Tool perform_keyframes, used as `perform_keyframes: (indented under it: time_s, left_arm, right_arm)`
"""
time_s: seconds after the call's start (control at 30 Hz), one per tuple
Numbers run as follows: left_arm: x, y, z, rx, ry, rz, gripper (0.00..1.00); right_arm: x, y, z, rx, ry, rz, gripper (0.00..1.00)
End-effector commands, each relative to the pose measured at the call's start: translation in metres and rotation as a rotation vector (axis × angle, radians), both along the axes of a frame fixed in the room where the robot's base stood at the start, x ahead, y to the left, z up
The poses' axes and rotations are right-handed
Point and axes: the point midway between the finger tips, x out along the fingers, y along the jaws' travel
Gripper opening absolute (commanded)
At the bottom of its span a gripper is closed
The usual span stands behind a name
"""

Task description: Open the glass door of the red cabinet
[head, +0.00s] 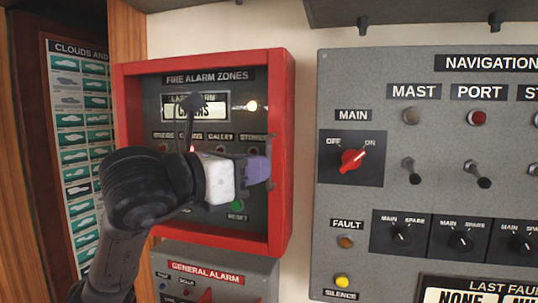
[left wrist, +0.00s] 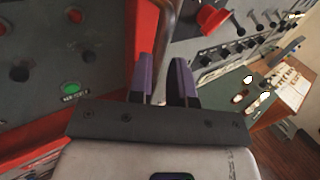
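The red cabinet (head: 283,100) is on the wall left of centre in the head view. Behind its clear front is a dark panel labelled FIRE ALARM ZONES. The door looks closed. An upright metal handle (head: 271,147) is on the door's right side; it shows as a bent bar in the left wrist view (left wrist: 166,28). My left gripper (head: 262,170) is in front of the right part of the door. In the left wrist view its purple fingers (left wrist: 163,82) stand close on both sides of the handle bar, with little gap. My right gripper is not in view.
A grey NAVIGATION panel (head: 400,70) with switches and knobs is just right of the cabinet. A GENERAL ALARM box (head: 220,268) sits directly below. A cloud chart (head: 75,130) hangs at the left. A narrow strip of bare wall separates cabinet and panel.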

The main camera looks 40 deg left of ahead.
Motion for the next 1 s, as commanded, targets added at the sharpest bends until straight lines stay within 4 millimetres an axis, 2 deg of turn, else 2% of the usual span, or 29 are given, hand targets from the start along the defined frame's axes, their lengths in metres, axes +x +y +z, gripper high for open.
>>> perform_keyframes:
  time_s: [0.1,0.3,0.7,0.9,1.0]
  left_arm:
    - [0.016,-0.002,0.002,0.000,0.002,-0.001,0.19]
    - [0.031,-0.004,0.001,0.000,0.000,-0.001,0.19]
    - [0.035,-0.005,-0.001,0.001,0.001,-0.001,0.19]
    - [0.035,-0.005,-0.001,0.001,0.000,-0.001,0.01]
    - [0.035,-0.005,-0.001,0.001,0.000,-0.001,0.00]
  right_arm:
    - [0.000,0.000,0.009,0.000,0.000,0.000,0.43]
    - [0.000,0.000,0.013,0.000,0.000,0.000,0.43]
    - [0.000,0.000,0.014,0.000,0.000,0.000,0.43]
    - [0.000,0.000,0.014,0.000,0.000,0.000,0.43]
    - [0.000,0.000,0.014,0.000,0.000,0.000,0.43]
